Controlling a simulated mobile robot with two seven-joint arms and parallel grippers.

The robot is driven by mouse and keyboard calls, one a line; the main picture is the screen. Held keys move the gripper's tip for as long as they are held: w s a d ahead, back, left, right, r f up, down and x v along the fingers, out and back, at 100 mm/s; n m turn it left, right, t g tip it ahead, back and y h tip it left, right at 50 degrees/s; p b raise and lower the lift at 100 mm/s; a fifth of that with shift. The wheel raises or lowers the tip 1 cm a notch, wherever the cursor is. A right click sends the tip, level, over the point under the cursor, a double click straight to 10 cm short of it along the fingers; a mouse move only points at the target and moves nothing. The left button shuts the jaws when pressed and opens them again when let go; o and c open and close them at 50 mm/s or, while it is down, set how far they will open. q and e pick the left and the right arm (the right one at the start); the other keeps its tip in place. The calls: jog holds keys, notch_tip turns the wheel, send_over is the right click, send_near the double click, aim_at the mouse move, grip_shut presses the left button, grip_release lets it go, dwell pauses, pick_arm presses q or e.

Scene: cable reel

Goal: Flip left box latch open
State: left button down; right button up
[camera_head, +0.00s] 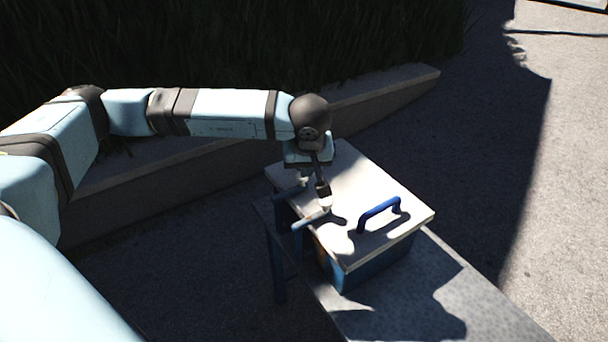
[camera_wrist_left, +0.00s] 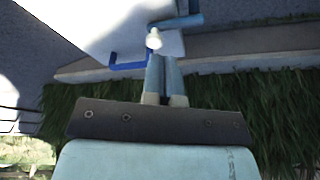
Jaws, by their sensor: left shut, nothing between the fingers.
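The box (camera_head: 378,262) has a blue body and a pale lid (camera_head: 350,180), which lies closed on top; the lid also shows in the wrist view (camera_wrist_left: 100,28). A pale blue bar (camera_head: 311,219), apparently a latch part, sticks out at the box's left side. A similar bar (camera_head: 290,190) lies farther back along that side. My left gripper (camera_head: 325,199) points down by the lid's left edge, close to the nearer bar. Its fingers (camera_wrist_left: 162,62) are together and empty in the wrist view. I cannot tell whether they touch the bar. My right gripper is not in view.
A blue handle (camera_head: 379,213) stands up from the lid, right of my left gripper. The box rests on a grey table (camera_head: 440,300) with free room at the front right. A low stone kerb (camera_head: 390,92) and dark grass (camera_head: 230,45) lie behind.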

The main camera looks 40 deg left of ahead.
pick_arm(q)
jog(key=p, duration=0.2)
send_near(302, 188)
jog(key=s+d+f, duration=0.2)
jog(key=f, duration=0.1)
jog(key=shift+s+f, duration=0.15)
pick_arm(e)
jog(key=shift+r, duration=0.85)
pick_arm(q)
jog(key=shift+w+a+f+p, duration=0.15)
jog(key=shift+w+a, duration=0.45)
jog(key=shift+w, duration=0.2)
jog(key=shift+w+a+f+p, duration=0.15)
jog(key=shift+w+a+f, duration=0.05)
jog(key=shift+w+a, duration=0.5)
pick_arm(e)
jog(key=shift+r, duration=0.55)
pick_arm(q)
jog(key=shift+w, duration=0.1)
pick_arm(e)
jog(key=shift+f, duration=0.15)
pick_arm(q)
jog(key=shift+a, duration=0.15)
jog(key=shift+w+n+b, duration=0.1)
jog(key=shift+n+b, duration=0.2)
jog(key=shift+b, duration=0.05)
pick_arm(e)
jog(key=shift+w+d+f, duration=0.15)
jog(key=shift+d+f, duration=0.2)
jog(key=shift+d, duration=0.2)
